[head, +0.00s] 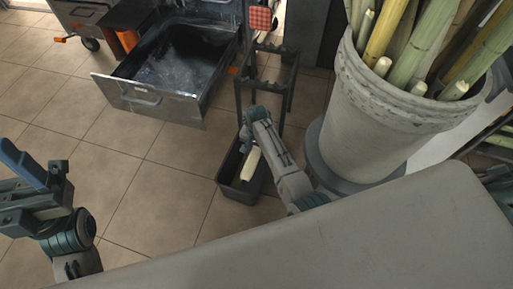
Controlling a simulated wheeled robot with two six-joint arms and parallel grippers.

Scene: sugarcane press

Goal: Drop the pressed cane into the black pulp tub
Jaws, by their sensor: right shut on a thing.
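The black pulp tub (238,193) stands on the tiled floor near the middle of the head view. My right gripper (247,146) is over the tub, pointing down, and is shut on the pressed cane. The pressed cane (250,165) is a pale, short piece that hangs down over the tub's opening. I cannot tell whether its lower end touches the tub's inside. My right arm hides part of the tub's right side. My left gripper (22,172) is at the left edge, far from the tub, and its finger opening is unclear.
A large grey bucket (355,120) of upright canes (410,50) stands right of the tub. A dark metal stand (268,85) is behind the tub. An open metal drawer (165,85) juts out at upper left. The floor left of the tub is clear.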

